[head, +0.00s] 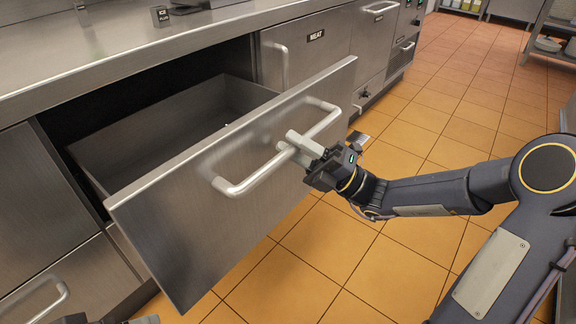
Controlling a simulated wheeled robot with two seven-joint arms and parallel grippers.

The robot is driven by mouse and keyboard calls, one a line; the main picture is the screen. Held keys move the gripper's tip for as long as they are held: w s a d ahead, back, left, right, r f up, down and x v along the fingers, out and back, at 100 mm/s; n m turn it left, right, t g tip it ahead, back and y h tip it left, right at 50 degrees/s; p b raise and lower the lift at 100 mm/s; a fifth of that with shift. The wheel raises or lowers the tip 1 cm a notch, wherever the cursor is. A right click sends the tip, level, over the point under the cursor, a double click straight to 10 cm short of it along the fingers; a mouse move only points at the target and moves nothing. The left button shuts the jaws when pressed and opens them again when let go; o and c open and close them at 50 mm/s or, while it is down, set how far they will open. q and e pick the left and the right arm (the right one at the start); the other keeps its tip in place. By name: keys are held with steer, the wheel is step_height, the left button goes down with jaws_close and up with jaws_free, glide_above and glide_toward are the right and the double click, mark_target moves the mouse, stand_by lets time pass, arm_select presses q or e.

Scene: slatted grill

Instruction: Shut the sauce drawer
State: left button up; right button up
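A wide steel drawer stands pulled far out of the counter, its front panel (180,230) angled across the view. Its tray (165,130) looks empty where I can see in; the near part is hidden behind the front. No label shows on this drawer. A bar handle (245,184) runs along its front. Only a small part of my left gripper (145,319) shows at the bottom left edge.
A steel counter top (120,45) runs above the drawer. A closed front marked MEAT (315,60) is right of the opening. Another closed drawer (70,285) with a handle is below left. Open tiled floor (450,100) lies to the right.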

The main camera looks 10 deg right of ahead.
mark_target(277, 137)
jaws_close()
steer(key=shift+w+a+r+p, duration=0.1)
steer(key=shift+w+a+p, duration=0.15)
steer(key=shift+p, duration=0.1)
steer(key=shift+w+a+p, duration=0.7)
steer(key=shift+w, duration=0.25)
steer(key=shift+w+a, duration=0.3)
steer(key=shift+w, duration=0.1)
